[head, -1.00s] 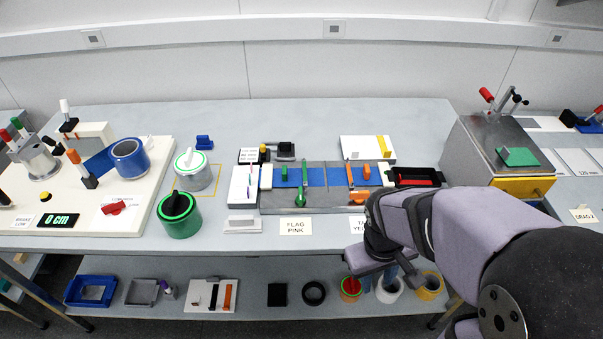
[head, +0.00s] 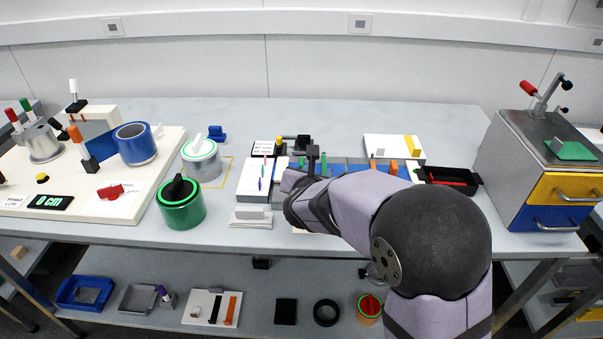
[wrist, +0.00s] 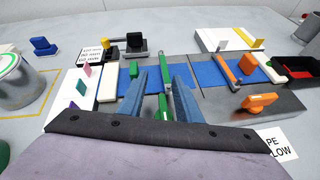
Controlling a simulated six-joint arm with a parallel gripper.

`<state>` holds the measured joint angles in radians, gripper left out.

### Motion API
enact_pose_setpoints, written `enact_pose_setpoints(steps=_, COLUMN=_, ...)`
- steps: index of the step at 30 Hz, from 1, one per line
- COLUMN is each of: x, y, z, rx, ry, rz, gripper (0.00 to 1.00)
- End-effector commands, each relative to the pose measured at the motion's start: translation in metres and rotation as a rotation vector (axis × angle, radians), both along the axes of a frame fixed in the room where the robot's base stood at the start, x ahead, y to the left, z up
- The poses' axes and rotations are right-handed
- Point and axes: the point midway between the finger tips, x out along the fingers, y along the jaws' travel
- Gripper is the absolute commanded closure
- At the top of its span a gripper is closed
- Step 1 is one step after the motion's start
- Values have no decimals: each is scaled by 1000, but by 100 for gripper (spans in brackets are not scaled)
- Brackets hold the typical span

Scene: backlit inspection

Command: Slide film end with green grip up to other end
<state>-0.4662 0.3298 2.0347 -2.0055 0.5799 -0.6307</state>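The blue film (wrist: 213,75) lies along a grey splicing block (wrist: 215,101) in the wrist view. The small green grip (wrist: 133,70) stands on its left part, just beyond my left finger. A long green bar (wrist: 163,103) crosses the film and shows between my fingers. An orange bar (wrist: 228,70) and an orange grip (wrist: 249,62) stand on the right part. My gripper (wrist: 160,82) is open, with its blue-grey fingers apart above the block's near side. In the head view my arm hides the fingers and much of the block.
A white block with small coloured flags (wrist: 75,97) stands left of the film. An orange knob (wrist: 258,102) sits at the front right.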

Motion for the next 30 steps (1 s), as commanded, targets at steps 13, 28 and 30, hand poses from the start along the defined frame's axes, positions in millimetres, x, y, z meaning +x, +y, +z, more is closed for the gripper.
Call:
enact_pose_setpoints(steps=13, x=11, y=45, z=-4, rx=-146, ry=-49, rz=185, gripper=69)
enact_pose_setpoints(steps=28, x=52, y=44, z=-21, rx=-144, ry=-47, rz=181, gripper=69)
enact_pose_setpoints(steps=30, x=59, y=44, z=-24, rx=-143, ry=-47, rz=181, gripper=69)
